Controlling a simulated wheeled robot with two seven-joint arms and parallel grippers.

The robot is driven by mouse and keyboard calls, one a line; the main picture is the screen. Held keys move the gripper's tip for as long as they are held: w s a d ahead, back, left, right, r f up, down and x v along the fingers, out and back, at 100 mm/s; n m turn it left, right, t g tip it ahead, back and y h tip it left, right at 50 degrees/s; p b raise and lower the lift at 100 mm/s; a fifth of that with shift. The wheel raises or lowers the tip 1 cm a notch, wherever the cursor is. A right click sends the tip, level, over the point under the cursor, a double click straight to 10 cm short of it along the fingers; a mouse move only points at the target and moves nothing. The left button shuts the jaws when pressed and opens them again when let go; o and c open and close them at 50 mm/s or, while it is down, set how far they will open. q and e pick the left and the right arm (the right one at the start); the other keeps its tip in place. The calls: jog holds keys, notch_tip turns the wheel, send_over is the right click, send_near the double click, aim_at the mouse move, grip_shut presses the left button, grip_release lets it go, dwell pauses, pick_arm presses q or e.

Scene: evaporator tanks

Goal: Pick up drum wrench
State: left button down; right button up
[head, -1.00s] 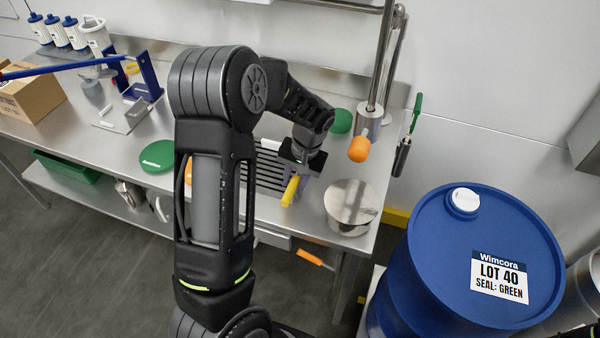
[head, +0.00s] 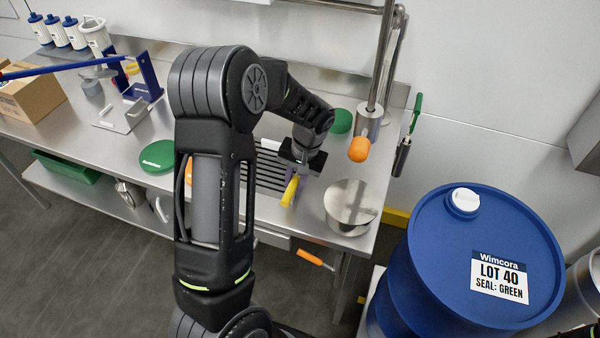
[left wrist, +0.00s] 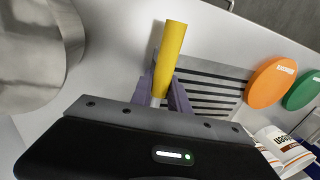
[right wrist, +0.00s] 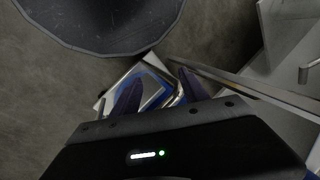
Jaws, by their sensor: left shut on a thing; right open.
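The drum wrench shows as a yellow handle (head: 291,190) over the steel bench, beside the slotted drain grate. In the left wrist view the yellow handle (left wrist: 172,50) points away from my palm, with a short grey metal part between the fingers. My left gripper (left wrist: 162,88) is shut on this metal part. The rest of the wrench is hidden by the gripper. In the head view my left gripper (head: 298,170) is low over the bench, left of the steel pot. My right gripper (right wrist: 158,92) is open and empty, away from the bench.
A steel pot (head: 351,207) stands at the bench's right end. An upright steel pole (head: 382,60) with an orange knob (head: 359,148) rises behind it. A blue drum (head: 432,255) stands right of the bench.

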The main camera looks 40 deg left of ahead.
dwell(0.6)
pick_arm(q)
notch_tip(320, 180, up, 10)
jog(key=p, duration=0.7)
jog(key=shift+d, duration=0.1)
